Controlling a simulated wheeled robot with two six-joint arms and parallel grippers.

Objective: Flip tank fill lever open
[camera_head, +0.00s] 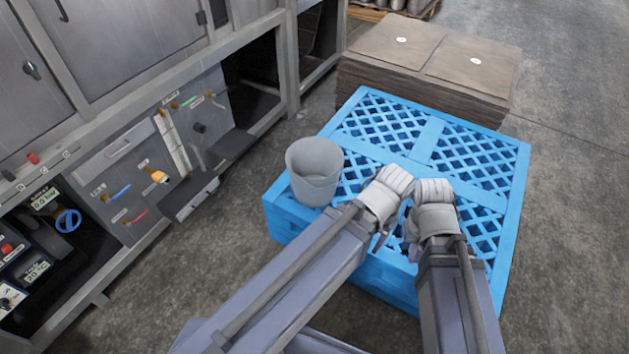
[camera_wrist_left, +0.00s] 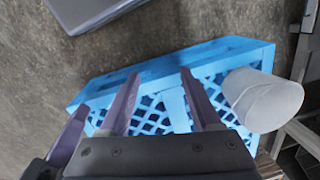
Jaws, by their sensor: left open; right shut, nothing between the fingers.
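The machine panel (camera_head: 150,160) stands at the left in the head view. It carries small coloured levers: a blue one (camera_head: 120,192), a red one (camera_head: 138,216) and a green one (camera_head: 188,102), with an orange knob (camera_head: 159,177) between them. Their labels are too small to read, so I cannot tell which lever is the tank fill lever. My left gripper (camera_wrist_left: 159,78) is open and empty above the blue crate. My right gripper (camera_head: 412,248) is shut and empty, close beside the left one, mostly hidden by its wrist. Both are well to the right of the panel, touching no lever.
A blue lattice crate (camera_head: 428,140) stands under my grippers. A grey bucket (camera_head: 315,170) sits on its left corner. A stack of brown sheets (camera_head: 430,60) stands behind it. A blue handwheel (camera_head: 68,220) is at the lower left. Bare floor lies between machine and crate.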

